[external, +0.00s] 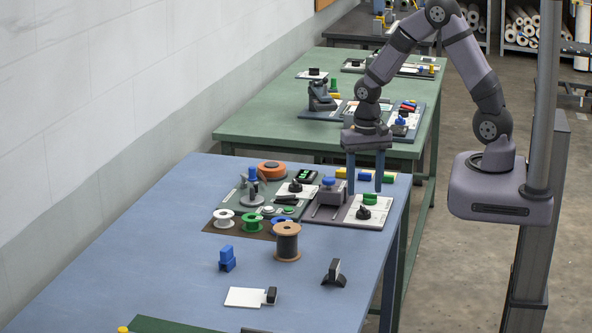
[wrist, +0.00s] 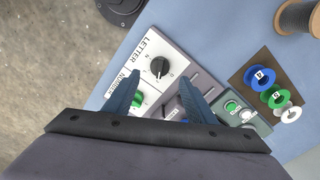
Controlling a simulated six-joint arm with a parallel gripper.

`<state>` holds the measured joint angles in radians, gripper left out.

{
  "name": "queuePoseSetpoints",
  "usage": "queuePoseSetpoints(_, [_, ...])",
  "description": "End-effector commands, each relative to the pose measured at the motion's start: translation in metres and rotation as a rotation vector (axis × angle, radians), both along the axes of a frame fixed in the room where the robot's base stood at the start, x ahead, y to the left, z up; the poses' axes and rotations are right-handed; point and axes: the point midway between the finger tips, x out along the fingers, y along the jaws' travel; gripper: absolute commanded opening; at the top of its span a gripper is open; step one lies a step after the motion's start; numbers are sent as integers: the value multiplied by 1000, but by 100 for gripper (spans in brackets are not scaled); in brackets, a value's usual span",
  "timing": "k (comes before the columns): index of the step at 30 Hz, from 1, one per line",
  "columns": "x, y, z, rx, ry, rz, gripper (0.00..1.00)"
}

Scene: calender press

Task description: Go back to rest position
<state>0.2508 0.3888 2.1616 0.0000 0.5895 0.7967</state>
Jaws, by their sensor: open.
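My gripper (external: 365,172) hangs above the back right part of the blue table (external: 180,240), with its two blue fingers pointing down. It is open and empty. In the wrist view the fingers of my gripper (wrist: 165,90) are spread apart over a panel. That panel (wrist: 175,42) is white, marked LETTER, and carries a black knob (wrist: 159,66). A green knob (wrist: 137,98) sits beside it on a plate marked NUMBER, partly covered by a finger. In the external view a green knob (external: 370,198) and a black knob (external: 363,212) show below the fingers.
Spools of white (external: 223,219), green (external: 251,222) and blue stand on a brown mat, with a larger brown spool (external: 287,242) in front. A blue block (external: 227,258), a white card (external: 245,297) and a black stand (external: 334,273) lie nearer. A green table (external: 260,115) stands behind.

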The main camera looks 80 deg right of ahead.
Motion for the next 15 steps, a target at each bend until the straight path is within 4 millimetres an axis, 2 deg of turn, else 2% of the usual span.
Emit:
queuePoseSetpoints(6, [0, 0, 11, 0, -1, 0, 51])
queuePoseSetpoints(15, [0, 0, 13, 0, 0, 0, 51])
